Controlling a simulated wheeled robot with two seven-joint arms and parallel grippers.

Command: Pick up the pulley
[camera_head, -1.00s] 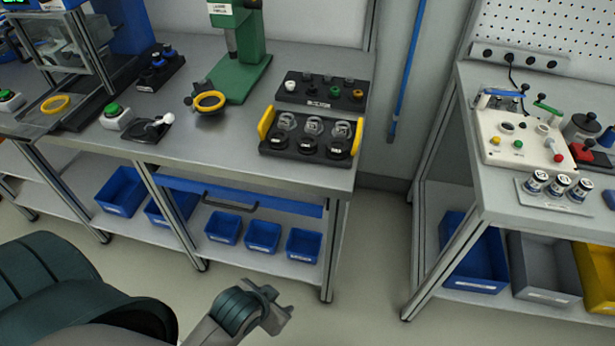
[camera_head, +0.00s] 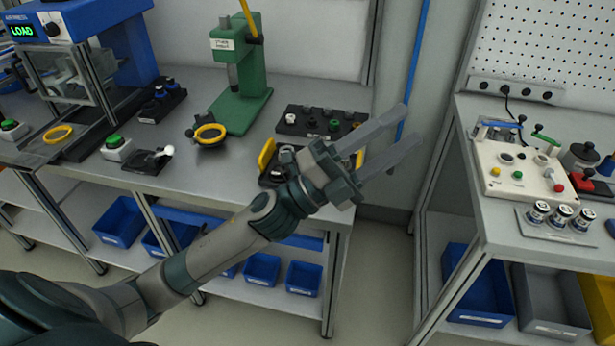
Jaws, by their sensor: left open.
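My left gripper (camera_head: 412,126) is open and empty. Its two long fingers point up and right, over the gap between the two benches in the picture. I cannot tell for sure which part is the pulley. My right gripper is not in view.
A green press (camera_head: 240,85) and a black rack of small knobs (camera_head: 310,122) stand on the left bench (camera_head: 205,170). A yellow ring on a black holder (camera_head: 209,134) sits left of the tray. The right bench carries a white control box (camera_head: 515,165).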

